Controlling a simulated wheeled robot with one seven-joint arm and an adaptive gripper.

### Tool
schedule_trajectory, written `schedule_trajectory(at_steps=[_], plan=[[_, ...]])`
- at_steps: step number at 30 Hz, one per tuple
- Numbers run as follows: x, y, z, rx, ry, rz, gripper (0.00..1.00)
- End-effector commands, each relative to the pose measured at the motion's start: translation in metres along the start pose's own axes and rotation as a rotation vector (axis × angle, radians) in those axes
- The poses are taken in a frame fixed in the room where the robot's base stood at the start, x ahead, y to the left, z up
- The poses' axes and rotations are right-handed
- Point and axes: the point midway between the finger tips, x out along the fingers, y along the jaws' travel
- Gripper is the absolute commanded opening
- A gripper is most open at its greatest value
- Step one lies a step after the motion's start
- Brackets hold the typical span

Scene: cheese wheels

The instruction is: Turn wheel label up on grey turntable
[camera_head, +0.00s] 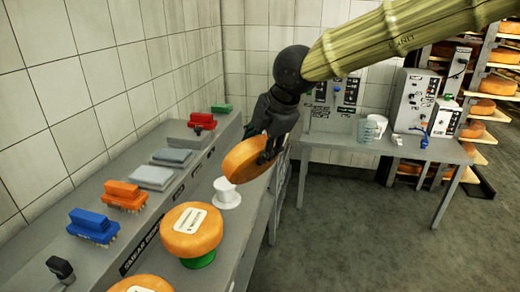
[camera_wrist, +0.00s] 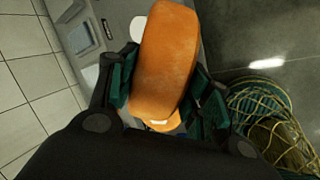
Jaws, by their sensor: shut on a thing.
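An orange cheese wheel (camera_head: 246,160) hangs tilted, nearly on edge, in my gripper (camera_head: 270,152). My gripper is shut on it, with one finger on each side in the wrist view (camera_wrist: 165,92). The held wheel (camera_wrist: 165,50) shows its rim there. No label shows on its visible surface in the head view. A pale round stand (camera_head: 227,194), probably the grey turntable, is empty on the bench just below the held wheel. In the wrist view, a pale patch (camera_wrist: 160,124) shows at the held wheel's lower end; I cannot tell whether it is a label.
Another wheel (camera_head: 191,230) lies label up on a green turntable (camera_head: 199,260). Part of a third labelled wheel (camera_head: 140,284) shows at the bottom edge. Blue (camera_head: 92,226), orange (camera_head: 125,195) and red (camera_head: 202,121) brushes line the bench's wall side. A back table (camera_head: 340,146) holds equipment.

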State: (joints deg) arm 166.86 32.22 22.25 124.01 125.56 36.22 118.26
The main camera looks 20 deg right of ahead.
Motion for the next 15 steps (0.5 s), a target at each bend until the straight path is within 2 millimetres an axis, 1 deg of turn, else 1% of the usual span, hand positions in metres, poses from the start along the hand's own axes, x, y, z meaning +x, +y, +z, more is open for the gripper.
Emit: schedule_trajectory(at_steps=[15], plan=[[0.0008, -0.0085, 0.0004, -0.001, 0.000, 0.158, 0.00]])
